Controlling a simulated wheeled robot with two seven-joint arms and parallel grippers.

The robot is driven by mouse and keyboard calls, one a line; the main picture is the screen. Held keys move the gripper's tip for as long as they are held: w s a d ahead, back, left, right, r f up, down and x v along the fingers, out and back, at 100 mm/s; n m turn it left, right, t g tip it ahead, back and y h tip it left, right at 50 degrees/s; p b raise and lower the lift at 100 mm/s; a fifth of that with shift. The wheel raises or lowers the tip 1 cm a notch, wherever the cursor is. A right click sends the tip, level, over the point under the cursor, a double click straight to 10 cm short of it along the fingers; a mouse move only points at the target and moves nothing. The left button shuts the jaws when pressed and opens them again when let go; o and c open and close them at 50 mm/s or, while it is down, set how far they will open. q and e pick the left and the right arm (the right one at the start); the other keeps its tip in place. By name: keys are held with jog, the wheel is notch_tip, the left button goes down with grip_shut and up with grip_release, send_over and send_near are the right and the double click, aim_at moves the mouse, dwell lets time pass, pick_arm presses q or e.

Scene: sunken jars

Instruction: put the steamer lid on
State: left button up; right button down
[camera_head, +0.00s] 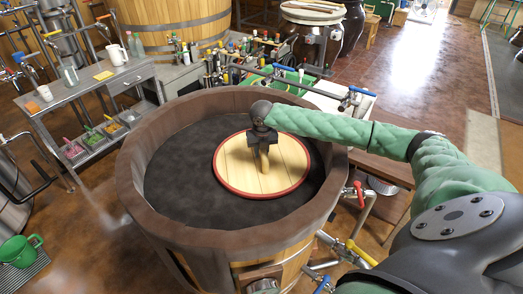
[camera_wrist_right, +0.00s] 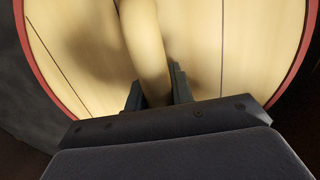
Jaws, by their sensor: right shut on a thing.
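The steamer lid (camera_head: 285,178) is a round, pale wooden disc with a red rim and a wooden bar handle. In the head view it is over the right part of the wide wooden tub (camera_head: 138,160), inside the rim outline, above a dark surface. I cannot tell whether it touches that surface. My right gripper (camera_head: 264,150) is shut on the lid's handle from above. In the right wrist view the handle (camera_wrist_right: 147,50) runs between the two fingers (camera_wrist_right: 152,95), with the lid (camera_wrist_right: 215,50) behind it. My left gripper is not in view.
A metal side table (camera_head: 100,85) with a jug stands at the left. Bottles and taps crowd behind the tub. Pipes with red and yellow valve handles (camera_head: 360,254) stick out at the tub's front right.

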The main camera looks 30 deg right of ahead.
jog(key=shift+f, duration=0.4)
dwell(0.4)
jog(key=c, duration=1.1)
grip_release()
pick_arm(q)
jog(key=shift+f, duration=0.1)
pick_arm(e)
jog(key=shift+r, duration=0.4)
jog(key=r, duration=0.2)
jog(key=r+b, duration=0.1)
jog(key=r, duration=0.1)
jog(key=r+b, duration=0.1)
jog(key=r, duration=0.1)
jog(key=shift+s+a, duration=0.2)
jog(key=shift+s, duration=0.2)
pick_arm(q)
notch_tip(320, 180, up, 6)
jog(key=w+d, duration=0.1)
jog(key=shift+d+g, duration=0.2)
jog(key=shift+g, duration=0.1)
pick_arm(e)
jog(key=shift+r, duration=0.55)
